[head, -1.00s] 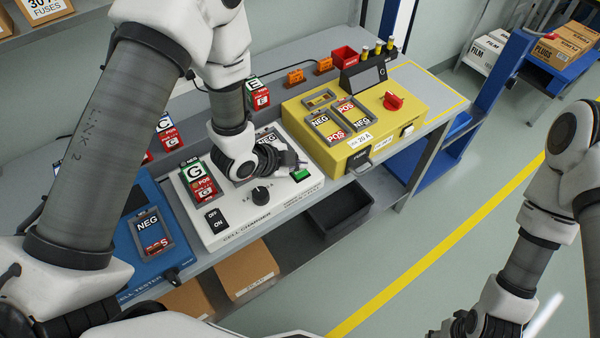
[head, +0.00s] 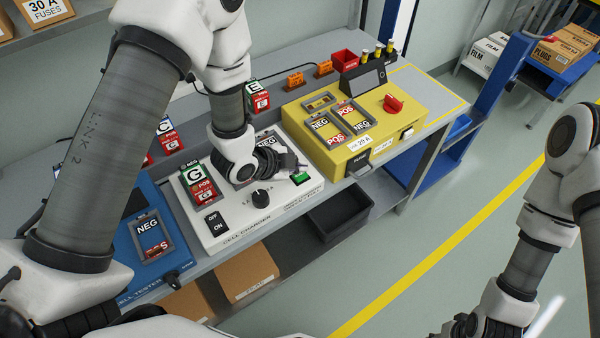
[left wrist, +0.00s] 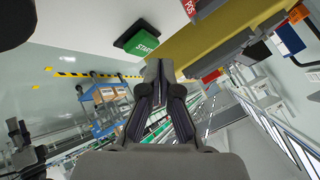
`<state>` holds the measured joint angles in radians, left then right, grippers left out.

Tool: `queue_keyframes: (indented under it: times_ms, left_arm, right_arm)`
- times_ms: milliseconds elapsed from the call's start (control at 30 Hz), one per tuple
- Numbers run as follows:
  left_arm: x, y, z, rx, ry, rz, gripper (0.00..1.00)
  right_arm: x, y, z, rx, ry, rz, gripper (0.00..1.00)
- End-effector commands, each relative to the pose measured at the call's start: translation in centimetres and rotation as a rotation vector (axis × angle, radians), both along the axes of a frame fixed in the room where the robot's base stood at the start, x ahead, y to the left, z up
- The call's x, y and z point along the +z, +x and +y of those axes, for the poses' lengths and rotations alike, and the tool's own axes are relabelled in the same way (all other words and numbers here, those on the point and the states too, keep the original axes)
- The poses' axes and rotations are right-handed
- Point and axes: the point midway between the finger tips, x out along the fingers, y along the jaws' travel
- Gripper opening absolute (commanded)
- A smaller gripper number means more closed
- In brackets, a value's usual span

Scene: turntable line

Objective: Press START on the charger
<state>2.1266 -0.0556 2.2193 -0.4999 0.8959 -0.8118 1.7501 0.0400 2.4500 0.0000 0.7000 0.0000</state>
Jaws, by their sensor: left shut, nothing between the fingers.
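The charger (head: 226,230) is a white box on the bench, lettered CELL CHARGER, with a black dial and an OFF/ON switch. Its green START button (head: 300,178) is at the right of its top; the left wrist view shows the green button (left wrist: 140,46) with the word START in a dark surround. My left gripper (head: 301,166) is over the charger's right part, its tips close by the button. In the left wrist view its fingers (left wrist: 158,70) are together and empty, beside the button; I cannot tell whether they touch it. My right arm shows at lower right, its gripper out of frame.
A red and green G cell (head: 197,181) stands in the charger's left bay; a NEG-marked cell lies behind my left gripper. A blue tester (head: 130,252) is at left and a yellow box (head: 330,158) at right, close to the button. A black bin (head: 340,212) is below.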

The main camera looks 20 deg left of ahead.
Motion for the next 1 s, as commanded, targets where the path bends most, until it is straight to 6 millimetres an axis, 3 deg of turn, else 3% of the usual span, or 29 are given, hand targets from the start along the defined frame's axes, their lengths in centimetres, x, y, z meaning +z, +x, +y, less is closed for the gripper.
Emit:
queue_keyframes:
  times_ms: [1000]
  left_arm:
    - [-1.2,0.0,0.0,0.0,0.0,0.0,0.0]
  right_arm:
    - [-1.0,0.0,0.0,0.0,0.0,0.0,0.4]
